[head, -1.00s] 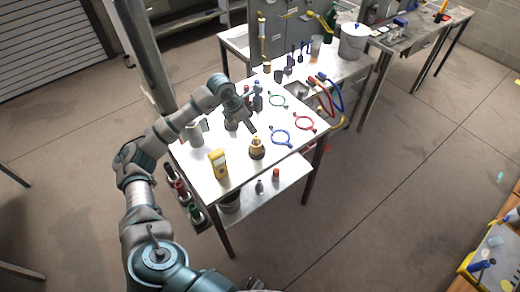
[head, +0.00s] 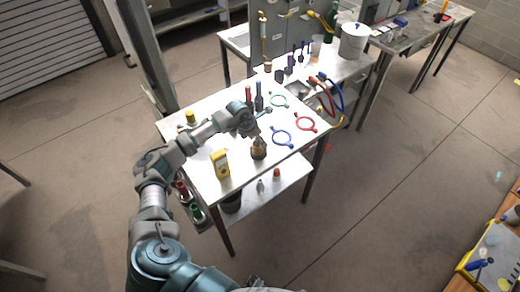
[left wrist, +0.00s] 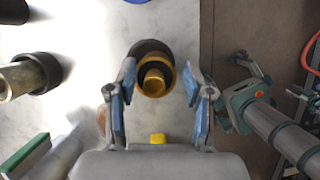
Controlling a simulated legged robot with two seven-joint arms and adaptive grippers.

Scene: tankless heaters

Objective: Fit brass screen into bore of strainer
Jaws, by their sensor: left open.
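The brass strainer (head: 259,152) stands upright near the front right edge of the table. In the left wrist view a dark outer ring (left wrist: 138,88), a gold ring and a narrower brass piece (left wrist: 154,78) inside it show from above. I cannot tell whether that inner piece is the screen or part of the strainer. My left gripper (head: 257,136) is just above the strainer, partly hiding its top in the head view. In the left wrist view its fingers (left wrist: 161,100) are open on both sides, with nothing clamped. What looks like my right gripper (left wrist: 240,92) shows below the table edge.
A yellow meter (head: 220,163) stands close to the left of the strainer. The table edge is close beside the strainer.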

